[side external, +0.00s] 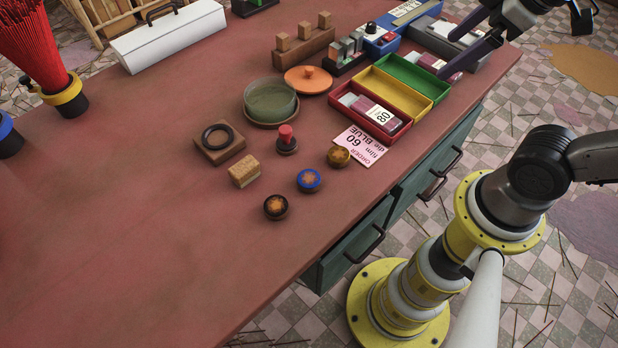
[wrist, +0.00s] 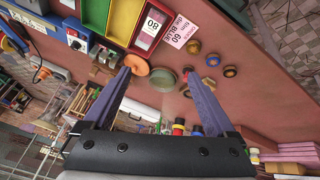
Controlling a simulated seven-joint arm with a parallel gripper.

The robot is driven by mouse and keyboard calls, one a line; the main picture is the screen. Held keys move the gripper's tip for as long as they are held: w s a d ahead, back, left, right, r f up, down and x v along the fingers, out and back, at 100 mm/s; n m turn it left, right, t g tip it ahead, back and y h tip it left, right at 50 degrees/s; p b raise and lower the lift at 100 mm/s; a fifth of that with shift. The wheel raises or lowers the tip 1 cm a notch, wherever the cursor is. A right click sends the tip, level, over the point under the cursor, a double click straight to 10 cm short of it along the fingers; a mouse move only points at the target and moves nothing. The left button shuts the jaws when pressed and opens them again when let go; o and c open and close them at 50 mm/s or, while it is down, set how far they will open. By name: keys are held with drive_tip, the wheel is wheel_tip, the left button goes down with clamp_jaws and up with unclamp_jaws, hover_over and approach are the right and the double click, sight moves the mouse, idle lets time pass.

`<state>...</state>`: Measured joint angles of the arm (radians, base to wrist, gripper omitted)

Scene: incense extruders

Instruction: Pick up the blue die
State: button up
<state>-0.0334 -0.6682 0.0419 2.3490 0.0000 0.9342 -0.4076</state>
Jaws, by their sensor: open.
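The blue die (side external: 309,180) is a small round piece with a blue top and an orange star. It stands on the table between a brown-gold die (side external: 339,156) and a black die with an orange top (side external: 275,206). In the wrist view the blue die (wrist: 212,59) is small, beyond the fingertips and right of centre. My gripper (side external: 449,54) is open and empty, above the far right of the table near the colored trays and well away from the die. Its two purple fingers are spread in the wrist view (wrist: 157,77).
An order card (side external: 360,143) reading "60" and "die BLUE" lies beside red, yellow and green trays (side external: 402,92). A red-topped stamp (side external: 286,139), cork block (side external: 244,171), ring on a wooden block (side external: 220,144) and green bowl (side external: 269,101) stand nearby. The near left table is clear.

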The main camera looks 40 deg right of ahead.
drive_tip(key=w+a+n+g, duration=0.2)
drive_tip(key=w+a+n, duration=0.3)
drive_tip(key=w+n, duration=0.15)
drive_tip(key=n+g, duration=0.4)
drive_tip(key=n, duration=0.3)
hover_over(309, 178)
wheel_tip(309, 178, down, 11)
drive_tip(key=shift+m, duration=0.25)
drive_tip(key=f, duration=0.7)
drive_tip(key=shift+s+f, duration=0.2)
drive_tip(key=shift+f, duration=0.1)
drive_tip(key=shift+w+f, duration=0.2)
drive_tip(key=shift+f, duration=2.75)
clamp_jaws()
